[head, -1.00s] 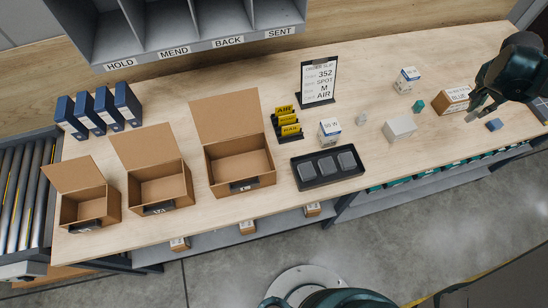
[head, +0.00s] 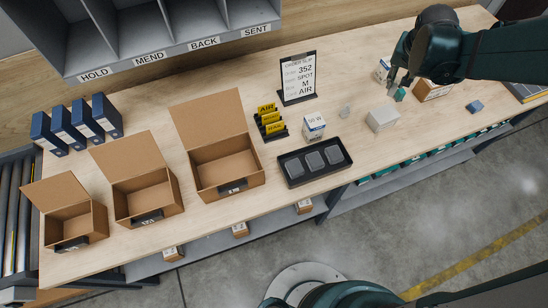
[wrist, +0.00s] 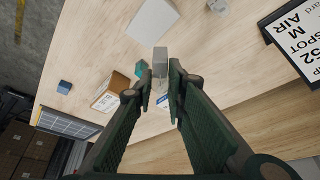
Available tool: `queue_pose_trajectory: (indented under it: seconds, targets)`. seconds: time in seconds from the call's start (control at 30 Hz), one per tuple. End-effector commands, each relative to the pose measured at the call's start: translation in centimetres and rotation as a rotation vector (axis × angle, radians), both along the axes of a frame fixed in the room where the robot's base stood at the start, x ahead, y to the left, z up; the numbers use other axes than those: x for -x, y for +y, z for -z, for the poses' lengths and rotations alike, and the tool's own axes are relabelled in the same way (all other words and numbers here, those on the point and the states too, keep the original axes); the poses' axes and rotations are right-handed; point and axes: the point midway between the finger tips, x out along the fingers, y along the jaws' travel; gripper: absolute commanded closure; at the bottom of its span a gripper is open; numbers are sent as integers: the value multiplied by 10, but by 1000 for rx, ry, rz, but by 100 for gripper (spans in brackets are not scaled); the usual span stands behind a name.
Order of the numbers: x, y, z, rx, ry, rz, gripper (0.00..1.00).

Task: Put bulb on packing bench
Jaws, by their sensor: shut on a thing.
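My gripper (head: 393,83) is over the right part of the packing bench (head: 270,88), shut on a small grey block. In the wrist view the grey block (wrist: 160,62) sits between the fingertips. A white and blue carton (head: 314,126) marked with a wattage stands behind the black tray. A similar carton (head: 382,68) is partly hidden behind my gripper; it shows between the fingers in the wrist view (wrist: 163,88). A teal cube (head: 401,95) is just beside the fingertips.
A white box (head: 383,118), a brown labelled carton (head: 432,90) and a blue block (head: 474,107) stand near my gripper. A black tray (head: 290,180) holds grey pads. An order sign (head: 298,78) stands at the back. Open cartons (head: 225,165) line the left.

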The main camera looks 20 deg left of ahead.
Motion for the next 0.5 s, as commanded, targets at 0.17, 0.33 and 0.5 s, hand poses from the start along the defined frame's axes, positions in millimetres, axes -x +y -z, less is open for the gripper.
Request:
queue_pose_trajectory:
  seconds: [0.17,0.33,0.5]
  targets:
    - [31,51,1,0,1,-170,97]
    - [63,96,0,-1,0,-335,97]
    - [98,138,1,-1,1,-498,97]
